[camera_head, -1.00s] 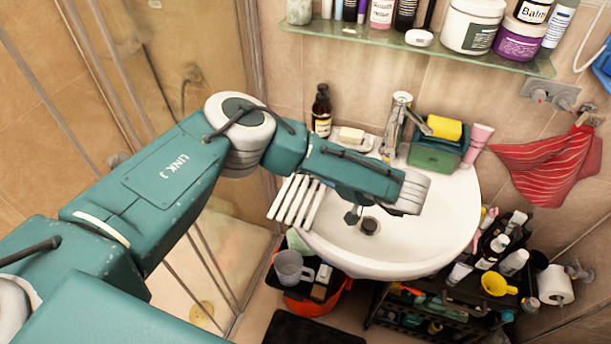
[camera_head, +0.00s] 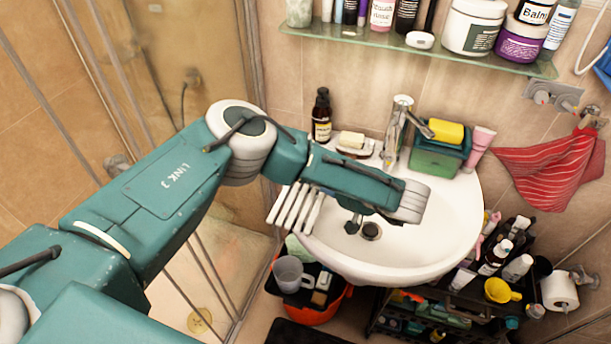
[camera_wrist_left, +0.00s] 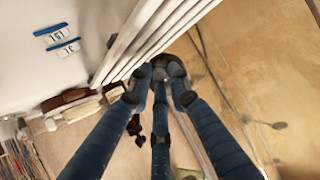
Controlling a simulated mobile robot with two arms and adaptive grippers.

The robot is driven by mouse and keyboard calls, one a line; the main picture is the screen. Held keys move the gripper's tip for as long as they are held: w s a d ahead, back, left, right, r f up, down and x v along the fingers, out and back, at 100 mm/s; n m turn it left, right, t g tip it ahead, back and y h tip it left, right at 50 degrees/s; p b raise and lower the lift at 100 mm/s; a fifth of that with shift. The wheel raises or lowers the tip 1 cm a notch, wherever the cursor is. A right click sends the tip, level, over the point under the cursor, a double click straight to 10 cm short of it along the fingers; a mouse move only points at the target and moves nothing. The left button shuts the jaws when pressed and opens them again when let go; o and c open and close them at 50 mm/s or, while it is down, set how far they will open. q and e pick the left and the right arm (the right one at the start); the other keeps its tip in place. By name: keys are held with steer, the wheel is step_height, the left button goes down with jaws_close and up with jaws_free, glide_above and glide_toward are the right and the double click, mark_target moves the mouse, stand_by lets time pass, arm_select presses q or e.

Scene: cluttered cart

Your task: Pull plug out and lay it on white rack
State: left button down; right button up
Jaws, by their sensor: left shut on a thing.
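The white rack (camera_head: 295,208) with its parallel slats lies across the left rim of the white sink (camera_head: 440,240). My left arm reaches over the sink from the left. My left gripper's dark tips (camera_head: 353,224) show below the forearm, close to the round dark drain (camera_head: 371,231). In the left wrist view the blue fingers (camera_wrist_left: 160,74) come together, shut on a small dark thing that seems to be the plug (camera_wrist_left: 181,48); fingers partly hide it. The rack's slats (camera_wrist_left: 150,40) appear close beside the fingertips there. My right gripper is not in view.
The faucet (camera_head: 396,130), a soap dish (camera_head: 354,145) and a green box with a yellow sponge (camera_head: 440,150) stand at the sink's back. A glass shelf (camera_head: 420,50) hangs above. A crowded cart (camera_head: 450,315) and an orange bucket (camera_head: 320,310) are below.

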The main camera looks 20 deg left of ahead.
arm_select(q)
steer(key=shift+f+b, duration=0.35)
steer(key=shift+f, duration=0.15)
steer(key=c, duration=1.5)
jaws_free()
steer(key=shift+r, duration=0.1)
steer(key=v, duration=1.2)
